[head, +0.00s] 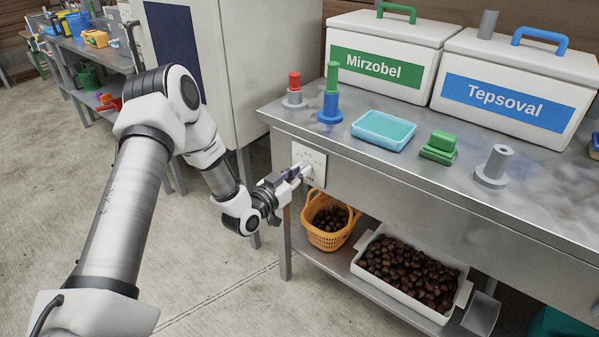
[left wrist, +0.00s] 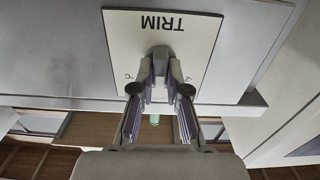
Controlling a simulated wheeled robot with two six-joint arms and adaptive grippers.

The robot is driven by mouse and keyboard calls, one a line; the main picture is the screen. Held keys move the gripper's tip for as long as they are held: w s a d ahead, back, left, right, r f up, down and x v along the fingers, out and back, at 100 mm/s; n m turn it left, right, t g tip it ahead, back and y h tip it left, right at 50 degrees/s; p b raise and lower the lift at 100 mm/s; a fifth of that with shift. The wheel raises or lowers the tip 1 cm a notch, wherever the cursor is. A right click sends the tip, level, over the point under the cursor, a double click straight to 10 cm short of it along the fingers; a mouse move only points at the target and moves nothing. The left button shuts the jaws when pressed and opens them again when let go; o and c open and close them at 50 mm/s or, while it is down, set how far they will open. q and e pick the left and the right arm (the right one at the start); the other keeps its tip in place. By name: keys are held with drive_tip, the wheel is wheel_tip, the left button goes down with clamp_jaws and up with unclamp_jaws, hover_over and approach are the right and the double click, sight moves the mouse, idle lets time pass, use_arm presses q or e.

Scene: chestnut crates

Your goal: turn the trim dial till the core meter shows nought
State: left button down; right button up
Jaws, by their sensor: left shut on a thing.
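A pale plate (head: 316,158) is fixed to the front of the metal bench at its left end. It also shows in the left wrist view (left wrist: 207,30), upside down and lettered TRIM. The trim dial (left wrist: 160,50) is a grey knob on this plate, mostly hidden by my fingers. My left gripper (head: 300,172) reaches the plate from the left. In the left wrist view its fingertips (left wrist: 160,72) are shut on the dial. The dial's pointer is hidden, and only small marks show beside the fingers. I cannot make out a core meter reading. My right gripper is not in view.
On the bench top (head: 400,170) stand red and blue posts, a turquoise tray (head: 384,130), green blocks and two labelled coolers. Below, an orange basket (head: 327,237) and a white crate (head: 352,268) hold chestnuts. A grey cabinet (head: 245,70) stands behind my left arm.

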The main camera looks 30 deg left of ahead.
use_arm(q)
drive_tip(key=shift+w+r+n, duration=0.1)
drive_tip(key=shift+n, duration=0.2)
drive_tip(key=shift+a+n+b, duration=0.2)
drive_tip(key=shift+n+b, duration=1.35)
drive_tip(key=shift+n, duration=2.55)
drive_tip(key=shift+r, duration=0.1)
drive_tip(key=c, duration=1.2)
unclamp_jaws()
drive_tip(key=shift+o, duration=0.2)
drive_tip(key=shift+w, duration=0.1)
drive_tip(key=shift+d+f, duration=0.1)
drive_tip(key=shift+f, duration=0.1)
